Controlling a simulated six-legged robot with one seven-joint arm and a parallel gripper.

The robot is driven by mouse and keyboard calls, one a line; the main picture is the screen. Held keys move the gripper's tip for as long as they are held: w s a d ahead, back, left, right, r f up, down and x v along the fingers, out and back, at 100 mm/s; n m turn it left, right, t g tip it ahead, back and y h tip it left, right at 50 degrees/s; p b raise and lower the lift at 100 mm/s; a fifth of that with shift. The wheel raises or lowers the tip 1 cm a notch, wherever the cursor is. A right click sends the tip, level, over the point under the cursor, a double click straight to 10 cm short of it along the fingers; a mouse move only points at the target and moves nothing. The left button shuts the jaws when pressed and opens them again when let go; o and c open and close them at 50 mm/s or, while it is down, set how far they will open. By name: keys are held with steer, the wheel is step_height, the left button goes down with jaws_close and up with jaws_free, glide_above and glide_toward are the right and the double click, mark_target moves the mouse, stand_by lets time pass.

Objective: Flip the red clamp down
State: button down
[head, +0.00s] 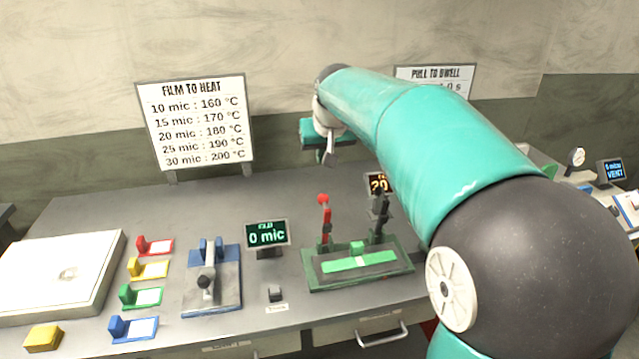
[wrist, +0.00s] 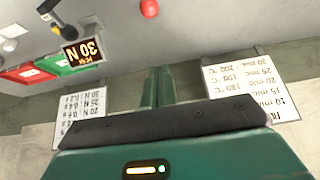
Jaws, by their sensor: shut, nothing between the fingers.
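The red clamp is an upright lever (head: 326,228) with a round red knob on top, at the back left of a green fixture (head: 318,284) in the head view. In the wrist view a red knob (wrist: 149,8) shows at the top edge; the rest of its lever is out of frame. My gripper (wrist: 158,75) is shut and empty, its two green fingers together. In the head view my teal hand (head: 316,129) is above and behind the clamp, clear of it. My fingertips are hard to make out there.
A dark lever (head: 379,215) stands upright right of the red clamp, near a small display (head: 378,183). A "0 mic" display (head: 267,234) and a blue fixture (head: 226,292) are to the left. The film-to-heat sign (head: 198,165) stands behind.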

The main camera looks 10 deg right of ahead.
mark_target(322, 195)
steer(key=x, duration=1)
steer(key=s, duration=0.2)
steer(key=s+f, duration=0.1)
steer(key=s, duration=0.1)
steer(key=shift+s, duration=0.1)
steer(key=shift+f, duration=0.15)
